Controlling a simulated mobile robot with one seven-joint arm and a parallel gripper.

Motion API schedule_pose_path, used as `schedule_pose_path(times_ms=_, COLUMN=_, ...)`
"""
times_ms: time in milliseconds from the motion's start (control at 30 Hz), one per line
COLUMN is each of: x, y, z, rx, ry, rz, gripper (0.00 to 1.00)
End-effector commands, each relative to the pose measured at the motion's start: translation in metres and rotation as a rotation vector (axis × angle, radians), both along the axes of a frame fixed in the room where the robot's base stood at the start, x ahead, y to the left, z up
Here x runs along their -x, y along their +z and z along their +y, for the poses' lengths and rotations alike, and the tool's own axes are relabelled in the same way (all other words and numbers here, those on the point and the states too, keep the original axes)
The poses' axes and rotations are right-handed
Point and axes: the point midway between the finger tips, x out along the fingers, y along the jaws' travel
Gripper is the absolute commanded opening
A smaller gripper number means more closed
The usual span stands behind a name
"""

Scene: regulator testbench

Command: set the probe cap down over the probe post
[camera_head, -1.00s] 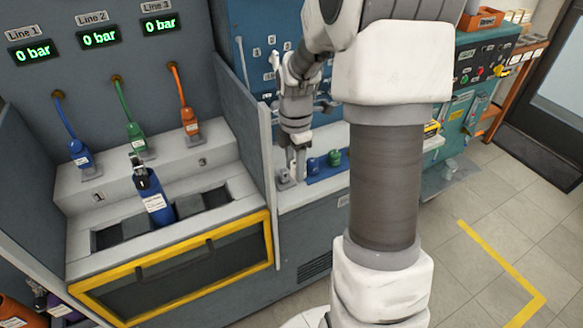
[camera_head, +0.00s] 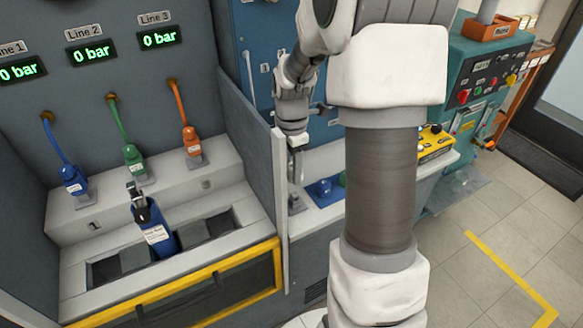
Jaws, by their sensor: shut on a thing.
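My gripper (camera_head: 297,172) points straight down over the light grey bench, just right of the dark partition. Its narrow fingers are shut. They appear to be on the probe cap, but what sits between them is too small to make out clearly. A small grey piece (camera_head: 297,202) stands on the bench below the fingertips. I cannot tell whether it is the probe post, as the partition edge hides part of this area.
A yellow box (camera_head: 434,141) lies farther right.

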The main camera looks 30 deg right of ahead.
Motion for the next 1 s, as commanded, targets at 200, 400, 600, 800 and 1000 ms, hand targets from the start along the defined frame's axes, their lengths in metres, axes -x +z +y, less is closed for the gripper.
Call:
schedule_pose_path(times_ms=200, x=0.000, y=-0.011, z=0.000, rx=0.000, ry=0.000, rz=0.000, gripper=0.00)
schedule_pose_path(times_ms=400, x=0.000, y=-0.027, z=0.000, rx=0.000, ry=0.000, rz=0.001, gripper=0.00)
schedule_pose_path(times_ms=600, x=0.000, y=-0.043, z=0.000, rx=0.000, ry=0.000, rz=0.001, gripper=0.00)
schedule_pose_path(times_ms=800, x=0.000, y=-0.045, z=0.000, rx=0.000, ry=0.000, rz=0.000, gripper=0.00)
schedule_pose_path(times_ms=1000, x=0.000, y=-0.044, z=0.000, rx=0.000, ry=0.000, rz=0.000, gripper=0.00)
